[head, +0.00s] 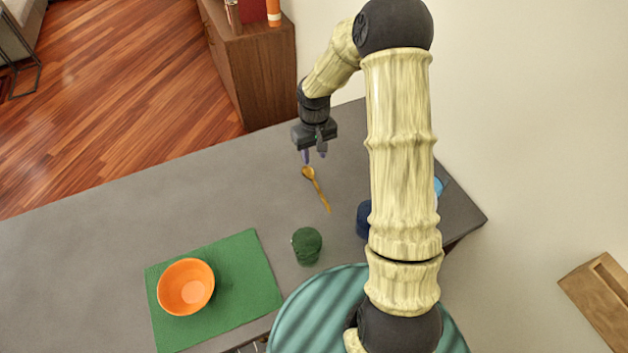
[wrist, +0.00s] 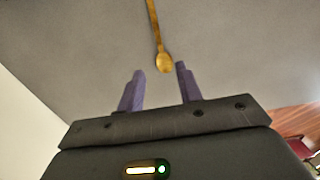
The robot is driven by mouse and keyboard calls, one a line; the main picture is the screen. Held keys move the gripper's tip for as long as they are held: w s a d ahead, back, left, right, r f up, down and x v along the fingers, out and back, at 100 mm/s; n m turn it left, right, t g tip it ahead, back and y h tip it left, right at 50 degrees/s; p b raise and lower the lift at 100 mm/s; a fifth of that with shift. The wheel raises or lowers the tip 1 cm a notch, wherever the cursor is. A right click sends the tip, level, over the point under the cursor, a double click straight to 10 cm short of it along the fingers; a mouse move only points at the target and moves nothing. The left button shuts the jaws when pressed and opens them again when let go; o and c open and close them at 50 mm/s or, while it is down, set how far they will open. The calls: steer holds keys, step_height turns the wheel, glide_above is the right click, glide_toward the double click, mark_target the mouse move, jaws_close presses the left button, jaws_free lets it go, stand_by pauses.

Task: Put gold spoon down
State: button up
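The gold spoon (head: 316,188) lies on the grey table, its bowl toward the back and its handle toward the front right. My gripper (head: 314,157) is above the table just behind the spoon's bowl. In the wrist view the spoon (wrist: 161,52) shows beyond the fingertips, its bowl end nearest them. My gripper (wrist: 160,72) has its two purple fingers apart with nothing between them. It does not appear to touch the spoon.
On the grey table (head: 110,215) an orange bowl (head: 186,287) sits on a green mat (head: 255,285). A dark green cup-like object (head: 307,246) stands in front of the spoon. A dark blue object (head: 363,220) is partly hidden by my arm. The table's left part is clear.

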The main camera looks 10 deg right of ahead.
steer(key=p, duration=0.2)
glide_above(314, 182)
steer(key=shift+f, duration=3.55)
steer(key=shift+f+p, duration=0.9)
steer(key=shift+p, duration=0.1)
steer(key=shift+w+f+p, duration=0.2)
steer(key=shift+f+p, duration=0.5)
steer(key=shift+f, duration=1.05)
steer(key=shift+s+r, duration=0.1)
steer(key=shift+s, duration=0.05)
jaws_close()
